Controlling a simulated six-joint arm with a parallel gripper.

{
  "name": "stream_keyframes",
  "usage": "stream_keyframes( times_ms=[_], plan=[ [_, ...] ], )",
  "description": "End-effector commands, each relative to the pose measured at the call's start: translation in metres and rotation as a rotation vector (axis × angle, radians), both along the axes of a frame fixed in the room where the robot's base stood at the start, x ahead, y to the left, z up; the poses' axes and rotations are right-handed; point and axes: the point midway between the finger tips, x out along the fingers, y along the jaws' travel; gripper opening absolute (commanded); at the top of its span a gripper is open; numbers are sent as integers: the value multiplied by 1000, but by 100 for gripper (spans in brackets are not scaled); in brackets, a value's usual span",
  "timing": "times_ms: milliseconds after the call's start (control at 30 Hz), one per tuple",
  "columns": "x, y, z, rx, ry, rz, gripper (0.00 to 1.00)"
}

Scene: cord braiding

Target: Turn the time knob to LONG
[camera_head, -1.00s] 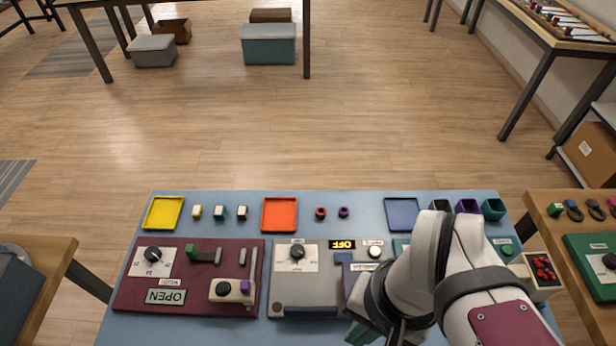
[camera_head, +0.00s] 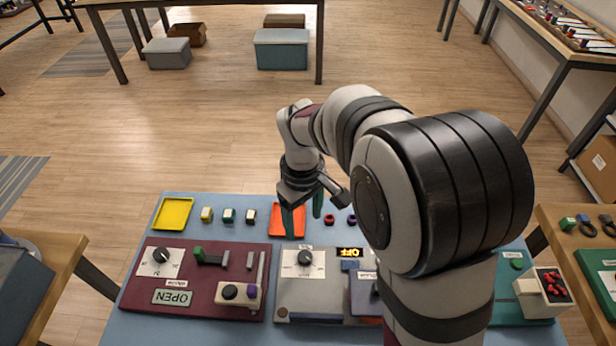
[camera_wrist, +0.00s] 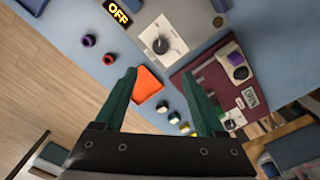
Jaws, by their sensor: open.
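A black knob (camera_head: 304,257) sits on a white dial plate on the grey panel (camera_head: 298,290); in the wrist view the knob (camera_wrist: 160,46) shows ahead of the fingertips. Another black knob (camera_head: 162,254) sits on a white dial plate on the maroon panel (camera_head: 205,309). The dial labels are too small to read, so I cannot tell which knob is for time. My gripper (camera_head: 303,213) is open and empty, with green fingers pointing down. It hangs above the table near the orange tray, behind the grey panel's knob and apart from it.
An orange tray (camera_head: 285,234) and a yellow tray (camera_head: 173,228) lie at the table's back edge, with small blocks between them. A display (camera_head: 348,252) reads OFF beside the grey panel's knob. My arm covers much of the right side.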

Motion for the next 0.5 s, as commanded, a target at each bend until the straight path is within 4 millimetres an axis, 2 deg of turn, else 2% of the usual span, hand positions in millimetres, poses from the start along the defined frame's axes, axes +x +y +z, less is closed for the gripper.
stream_keyframes(
  times_ms=[100, 300, 500],
  plan=[
    [-2, -1, -36, -3, 9, -2, 72],
    [-2, -1, -94, -1, 7, -5, 72],
    [-2, -1, -127, -1, 4, -6, 72]
  ],
)
